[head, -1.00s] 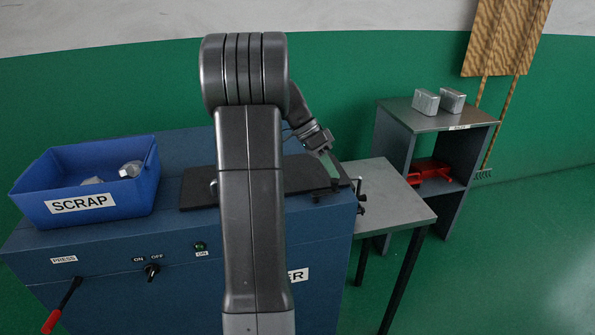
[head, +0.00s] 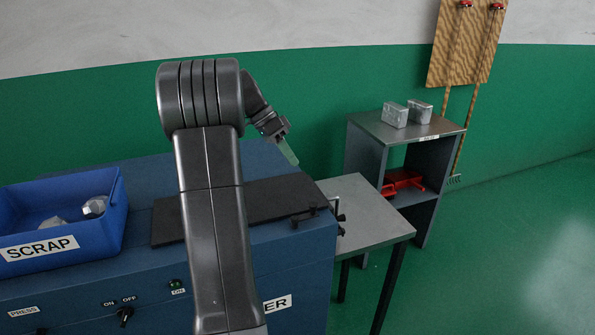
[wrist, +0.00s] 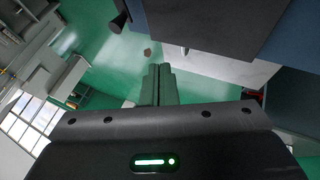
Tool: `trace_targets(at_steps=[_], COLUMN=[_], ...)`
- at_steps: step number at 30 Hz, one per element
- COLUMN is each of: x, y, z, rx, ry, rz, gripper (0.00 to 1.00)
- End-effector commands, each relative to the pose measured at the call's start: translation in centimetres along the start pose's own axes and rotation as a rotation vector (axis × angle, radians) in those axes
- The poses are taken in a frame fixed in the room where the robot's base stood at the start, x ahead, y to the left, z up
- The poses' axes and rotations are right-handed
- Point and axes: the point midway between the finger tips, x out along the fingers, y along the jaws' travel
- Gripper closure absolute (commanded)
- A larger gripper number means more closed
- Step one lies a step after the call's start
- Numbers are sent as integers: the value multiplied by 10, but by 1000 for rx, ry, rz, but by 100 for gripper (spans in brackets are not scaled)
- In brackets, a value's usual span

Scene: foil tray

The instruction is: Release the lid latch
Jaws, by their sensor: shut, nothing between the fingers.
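The lid is a flat dark panel (head: 240,210) lying on top of the blue machine (head: 300,240) in the head view, partly hidden behind my arm. A small black latch fitting (head: 307,215) sits at the lid's right end, near the front edge of the machine top. Whether it is fastened is too small to tell. My gripper (head: 294,160) is in the air above and behind the fitting, apart from it. In the wrist view, its greenish fingers (wrist: 159,72) are together with nothing between them.
A blue SCRAP bin (head: 60,225) with metal pieces stands left on the machine. A grey side table (head: 370,212) adjoins its right. Beyond is a shelf unit (head: 410,127) with two metal blocks on top and a red item (head: 403,180) inside. Green floor at right is clear.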

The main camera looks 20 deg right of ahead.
Motion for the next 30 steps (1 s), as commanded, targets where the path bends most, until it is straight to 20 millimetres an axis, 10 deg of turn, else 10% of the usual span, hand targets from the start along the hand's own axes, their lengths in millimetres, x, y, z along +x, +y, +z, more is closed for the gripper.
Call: trace_targets(at_steps=[19, 30], x=[-18, 29], y=[-2, 4], z=[-3, 4], rx=[-1, -1], ry=[0, -1], rz=[1, 3], gripper=[100, 100])
